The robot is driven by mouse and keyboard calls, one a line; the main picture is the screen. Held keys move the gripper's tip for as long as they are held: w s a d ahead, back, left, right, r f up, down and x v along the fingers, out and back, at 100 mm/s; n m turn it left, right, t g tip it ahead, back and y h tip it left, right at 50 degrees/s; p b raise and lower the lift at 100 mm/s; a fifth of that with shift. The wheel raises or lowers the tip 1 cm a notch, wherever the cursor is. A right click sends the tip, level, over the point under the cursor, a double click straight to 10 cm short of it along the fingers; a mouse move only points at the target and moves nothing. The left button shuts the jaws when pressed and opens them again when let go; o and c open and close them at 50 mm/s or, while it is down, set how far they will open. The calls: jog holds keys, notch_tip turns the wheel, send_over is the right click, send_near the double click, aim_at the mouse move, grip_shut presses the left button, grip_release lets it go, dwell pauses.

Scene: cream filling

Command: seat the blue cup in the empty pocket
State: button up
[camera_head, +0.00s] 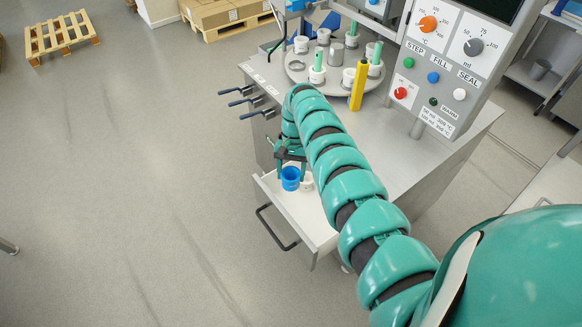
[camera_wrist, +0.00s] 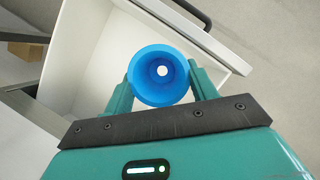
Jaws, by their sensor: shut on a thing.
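The blue cup (camera_head: 290,178) is over or in the open white drawer; its open mouth faces the camera in the wrist view (camera_wrist: 160,76). My gripper (camera_head: 291,168) is shut on the cup, with one teal finger on each side of it in the wrist view (camera_wrist: 160,90). Whether the cup touches the drawer floor is unclear. The round grey turntable (camera_head: 337,92) on the cabinet top carries several white cups in pockets, some with green pieces in them. A grey ring (camera_head: 297,65) at its left looks like an empty pocket, but it is small.
The open drawer (camera_head: 314,222) has a dark handle and holds a white item (camera_head: 307,183) beside the cup. A yellow post (camera_head: 358,86) stands at the turntable's front. The control panel (camera_head: 440,65) rises at right. Black levers (camera_head: 247,101) stick out left.

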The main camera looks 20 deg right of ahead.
aim_at(292, 180)
jog(key=shift+d+r+n, duration=0.1)
jog(key=shift+r+n, duration=0.05)
jog(key=shift+n, duration=0.15)
jog(key=shift+w+d+r+n+h+b, duration=0.1)
jog(key=shift+d+r+n+h+b, duration=0.15)
jog(key=shift+r+n+b, duration=0.2)
dwell(0.4)
jog(key=shift+a+r, duration=0.15)
jog(key=shift+a, duration=0.05)
jog(key=shift+r+n, duration=0.2)
jog(key=shift+n, duration=0.25)
jog(key=shift+d+r+g+h+b, duration=0.1)
jog(key=shift+d+g+h+b, duration=0.05)
jog(key=shift+g+h+b, duration=0.15)
jog(key=shift+w, duration=0.1)
jog(key=shift+w+r+n, duration=0.1)
jog(key=shift+r+n, duration=0.2)
jog(key=shift+n, duration=0.1)
jog(key=shift+r, duration=0.2)
